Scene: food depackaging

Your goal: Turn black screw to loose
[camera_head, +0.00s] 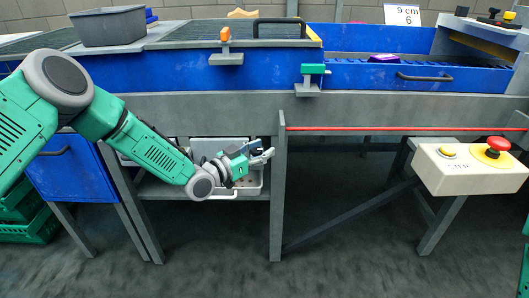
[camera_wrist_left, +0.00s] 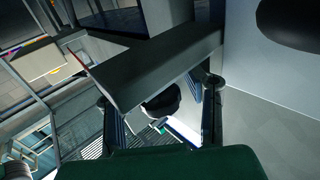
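My left gripper (camera_head: 264,157) is in front of the table's lower frame, near the shelf below the blue front. In the left wrist view, its two fingers (camera_wrist_left: 160,115) stand apart. A black rounded knob (camera_wrist_left: 162,103) shows between them, partly hidden by a grey bar; it may be the black screw, but I cannot tell for sure. I cannot tell whether the fingers touch it. In the head view the screw cannot be made out. My right gripper is not in view.
A grey table leg (camera_head: 277,200) stands close to the right of my left gripper. A metal tray (camera_head: 240,190) is on the low shelf behind it. A red rail (camera_head: 400,129) runs to the right. A control box (camera_head: 465,170) with a red button is at right.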

